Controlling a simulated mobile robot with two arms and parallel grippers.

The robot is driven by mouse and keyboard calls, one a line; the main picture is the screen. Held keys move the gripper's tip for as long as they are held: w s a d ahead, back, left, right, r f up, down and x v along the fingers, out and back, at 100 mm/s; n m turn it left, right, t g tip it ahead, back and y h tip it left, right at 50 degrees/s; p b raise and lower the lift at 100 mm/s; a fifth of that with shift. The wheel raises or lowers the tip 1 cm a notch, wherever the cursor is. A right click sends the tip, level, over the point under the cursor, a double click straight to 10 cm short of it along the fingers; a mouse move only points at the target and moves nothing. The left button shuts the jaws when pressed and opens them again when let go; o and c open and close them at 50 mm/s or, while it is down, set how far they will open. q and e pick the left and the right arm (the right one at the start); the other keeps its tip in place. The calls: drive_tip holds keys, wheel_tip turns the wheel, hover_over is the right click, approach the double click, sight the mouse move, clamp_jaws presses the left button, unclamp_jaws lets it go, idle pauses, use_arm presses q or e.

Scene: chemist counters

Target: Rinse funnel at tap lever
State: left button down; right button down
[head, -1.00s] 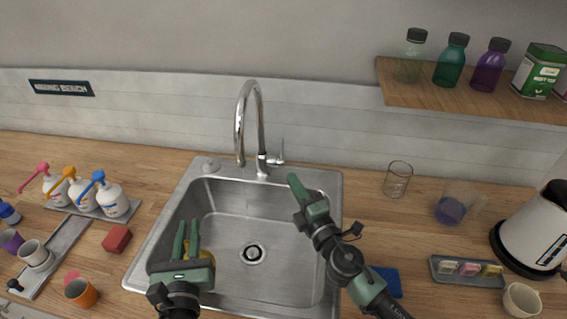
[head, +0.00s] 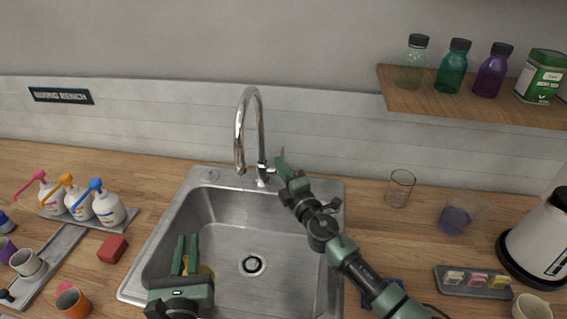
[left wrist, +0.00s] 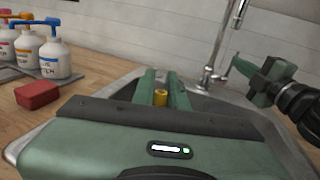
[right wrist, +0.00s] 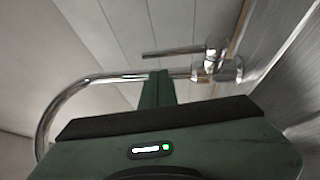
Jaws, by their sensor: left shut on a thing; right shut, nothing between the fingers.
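The funnel is mostly hidden by my left gripper (head: 187,240). A yellow part of it, the funnel (left wrist: 160,97), shows between the fingers in the left wrist view. That gripper is shut on it over the left part of the sink. The chrome tap (head: 260,125) stands behind the basin, its spout curving to the left. Its thin lever (right wrist: 170,52) sticks out from the tap body. My right gripper (head: 281,164) is shut and empty, close beside the tap body and lever; I cannot tell whether it touches. No water shows under the spout.
The steel sink (head: 240,235) has an open basin with a drain. Pump bottles (head: 108,207), a red block (head: 112,248) and cups stand at left. A glass beaker (head: 400,187), a small tray (head: 470,282) and a kettle (head: 540,240) stand at right.

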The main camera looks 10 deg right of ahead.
use_arm(q)
drive_tip(key=shift+f, duration=0.2)
use_arm(e)
drive_tip(key=shift+w+d+r, duration=0.1)
drive_tip(key=shift+w+d, duration=0.45)
drive_tip(key=shift+w, duration=0.2)
use_arm(q)
drive_tip(key=shift+r, duration=0.1)
use_arm(e)
drive_tip(key=shift+r, duration=0.1)
